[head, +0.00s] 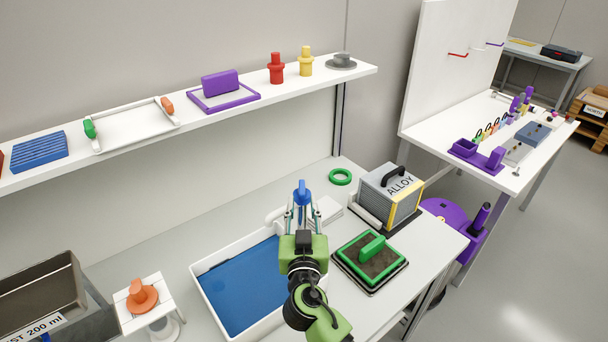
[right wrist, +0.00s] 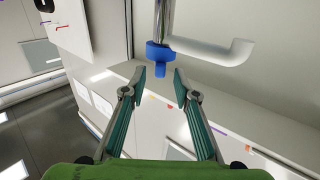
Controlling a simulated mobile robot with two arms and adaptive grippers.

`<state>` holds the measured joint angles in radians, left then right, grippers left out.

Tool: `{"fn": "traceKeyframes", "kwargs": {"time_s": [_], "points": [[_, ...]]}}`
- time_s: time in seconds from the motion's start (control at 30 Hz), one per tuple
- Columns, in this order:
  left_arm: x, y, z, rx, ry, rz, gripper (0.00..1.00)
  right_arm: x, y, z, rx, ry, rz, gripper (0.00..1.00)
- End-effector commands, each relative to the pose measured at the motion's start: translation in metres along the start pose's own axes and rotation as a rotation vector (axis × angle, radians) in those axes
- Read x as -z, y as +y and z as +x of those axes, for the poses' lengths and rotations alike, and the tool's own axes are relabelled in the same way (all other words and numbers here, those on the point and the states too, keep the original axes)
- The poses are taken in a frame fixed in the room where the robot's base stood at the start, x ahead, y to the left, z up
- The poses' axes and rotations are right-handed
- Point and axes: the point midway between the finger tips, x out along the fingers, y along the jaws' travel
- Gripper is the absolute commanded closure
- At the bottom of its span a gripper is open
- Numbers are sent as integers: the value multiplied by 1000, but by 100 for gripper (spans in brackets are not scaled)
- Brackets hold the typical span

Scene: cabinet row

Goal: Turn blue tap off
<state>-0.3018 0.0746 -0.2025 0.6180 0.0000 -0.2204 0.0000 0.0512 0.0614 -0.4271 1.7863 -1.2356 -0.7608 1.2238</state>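The blue tap (head: 303,192) stands at the back of a white-rimmed sink with a blue bottom (head: 245,285). In the right wrist view its blue handle (right wrist: 158,54) sits around a metal pipe beside a white spout (right wrist: 225,52), with a short blue lever pointing toward my gripper. My right gripper (head: 301,213) is at the tap. In the right wrist view its two fingers (right wrist: 159,78) are apart, with the lever's tip close to the gap between the fingertips. Nothing is held. Whether a finger touches the lever I cannot tell. My left gripper is not in view.
A shelf (head: 190,120) with several items runs along the wall behind. An orange knob (head: 141,297) stands to the left.

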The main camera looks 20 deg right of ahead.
Motion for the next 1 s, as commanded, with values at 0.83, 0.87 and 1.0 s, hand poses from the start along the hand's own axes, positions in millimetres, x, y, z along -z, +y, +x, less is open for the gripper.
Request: {"fn": "traceKeyframes", "kwargs": {"time_s": [0.83, 0.87, 1.0], "points": [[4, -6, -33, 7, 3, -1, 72, 2, 0, 111, 0, 1, 0, 72], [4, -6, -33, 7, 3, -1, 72, 1, 0, 112, 0, 1, 0, 72], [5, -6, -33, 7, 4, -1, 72, 1, 0, 112, 0, 1, 0, 72]]}}
